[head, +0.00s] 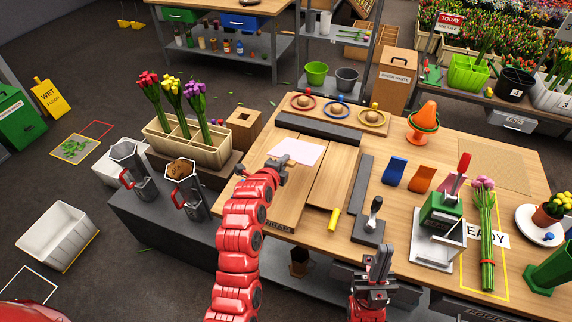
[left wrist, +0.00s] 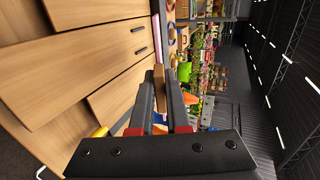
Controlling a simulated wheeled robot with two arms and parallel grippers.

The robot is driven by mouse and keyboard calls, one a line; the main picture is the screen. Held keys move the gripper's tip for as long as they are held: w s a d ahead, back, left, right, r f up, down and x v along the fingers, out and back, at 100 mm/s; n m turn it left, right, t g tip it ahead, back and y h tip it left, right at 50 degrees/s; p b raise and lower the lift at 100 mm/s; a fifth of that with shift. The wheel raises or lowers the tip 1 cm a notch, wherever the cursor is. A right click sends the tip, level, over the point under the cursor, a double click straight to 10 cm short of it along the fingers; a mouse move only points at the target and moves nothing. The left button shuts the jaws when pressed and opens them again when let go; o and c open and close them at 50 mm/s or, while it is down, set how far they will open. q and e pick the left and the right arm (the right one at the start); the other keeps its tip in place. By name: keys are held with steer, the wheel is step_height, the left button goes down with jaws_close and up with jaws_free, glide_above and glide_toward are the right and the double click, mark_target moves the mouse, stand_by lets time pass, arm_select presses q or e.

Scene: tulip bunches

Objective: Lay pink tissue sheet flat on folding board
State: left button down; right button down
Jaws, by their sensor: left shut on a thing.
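The pink tissue sheet (head: 297,151), pale pink, is over the far left part of the wooden folding board (head: 332,182). It shows nearly edge-on as a thin pink strip in the left wrist view (left wrist: 157,38). In the left wrist view the fingers (left wrist: 172,78) are close together. I cannot tell if the whole sheet touches the board. My right gripper (head: 377,262) is apart from the sheet, in front of the table's near edge; its jaw gap is unclear.
A dark bar (head: 318,131) lies behind the board, another (head: 361,184) along its right side. A yellow marker (head: 334,219) lies near the board's front. A grey lever tool (head: 370,227) and green press (head: 441,212) stand right. Flower crate (head: 188,147) is left.

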arm_select(q)
step_height(320, 180, down, 9)
steer(key=b, duration=0.7)
steer(key=shift+f+b, duration=0.4)
steer(key=shift+b, duration=0.25)
steer(key=c, duration=0.8)
jaws_free()
steer(key=shift+a, duration=0.1)
steer(key=shift+p+v, duration=2.8)
steer(key=shift+v, duration=5.85)
